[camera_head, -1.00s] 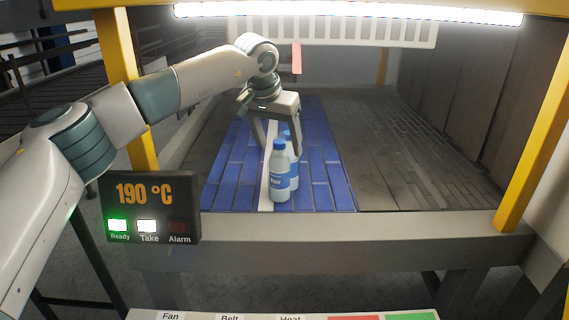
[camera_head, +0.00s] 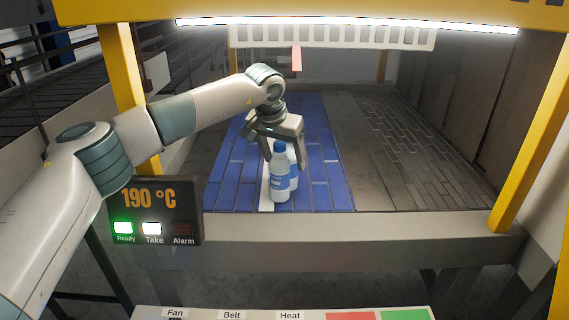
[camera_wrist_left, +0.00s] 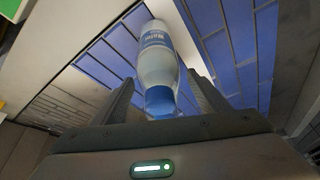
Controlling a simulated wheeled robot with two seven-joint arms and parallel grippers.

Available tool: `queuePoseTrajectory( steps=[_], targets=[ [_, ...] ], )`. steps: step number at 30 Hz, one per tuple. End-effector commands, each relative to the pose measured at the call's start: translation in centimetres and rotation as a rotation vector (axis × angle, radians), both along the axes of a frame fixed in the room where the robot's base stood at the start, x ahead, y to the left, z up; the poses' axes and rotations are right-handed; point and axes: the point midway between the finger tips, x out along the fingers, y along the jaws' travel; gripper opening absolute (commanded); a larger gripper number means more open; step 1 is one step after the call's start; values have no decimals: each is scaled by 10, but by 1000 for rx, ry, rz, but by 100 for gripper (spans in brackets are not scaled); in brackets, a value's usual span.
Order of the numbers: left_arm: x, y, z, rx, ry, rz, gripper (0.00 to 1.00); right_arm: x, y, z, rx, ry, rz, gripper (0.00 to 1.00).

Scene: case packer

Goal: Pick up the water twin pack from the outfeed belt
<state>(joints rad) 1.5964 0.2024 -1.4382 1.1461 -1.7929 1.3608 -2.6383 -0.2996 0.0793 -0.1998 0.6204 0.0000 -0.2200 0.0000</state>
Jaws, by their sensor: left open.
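The water twin pack (camera_head: 280,182) stands upright on the blue outfeed belt (camera_head: 324,150), near its front end. It is clear bottles with blue caps and blue labels, one partly hidden behind the other. My left gripper (camera_head: 283,160) is open and reaches down from behind and above, its fingers around the upper part of the pack. In the left wrist view the pack (camera_wrist_left: 158,62) lies between the two spread fingers, its blue cap toward the palm. I cannot tell whether a finger touches it. My right gripper is not in view.
A panel reading 190 °C (camera_head: 152,210) hangs at the front left, with Ready and Take lit. Yellow posts (camera_head: 533,140) stand at both sides. A pink strip (camera_head: 297,58) hangs above the belt. A grey slatted surface (camera_head: 420,150) at the right is empty.

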Motion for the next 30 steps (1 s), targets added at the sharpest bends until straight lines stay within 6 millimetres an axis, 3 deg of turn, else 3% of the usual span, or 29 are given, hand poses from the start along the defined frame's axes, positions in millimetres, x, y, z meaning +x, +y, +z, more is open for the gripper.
queuePoseTrajectory(
  steps=[6, 20, 21, 28, 29, 30],
  targets=[
    [6, -2, -16, 0, 1, 1, 68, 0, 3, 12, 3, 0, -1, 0],
    [6, -3, -18, 0, 0, 1, 68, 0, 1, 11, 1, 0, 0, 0],
    [6, -3, -18, 0, 0, 1, 66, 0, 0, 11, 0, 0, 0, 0],
    [6, -3, -18, 0, 0, 1, 11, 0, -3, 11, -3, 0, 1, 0],
    [6, -3, -18, 0, 0, 1, 5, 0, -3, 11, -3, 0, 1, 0],
    [7, -3, -16, -2, -1, 1, 5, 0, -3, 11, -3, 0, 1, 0]
  ],
)
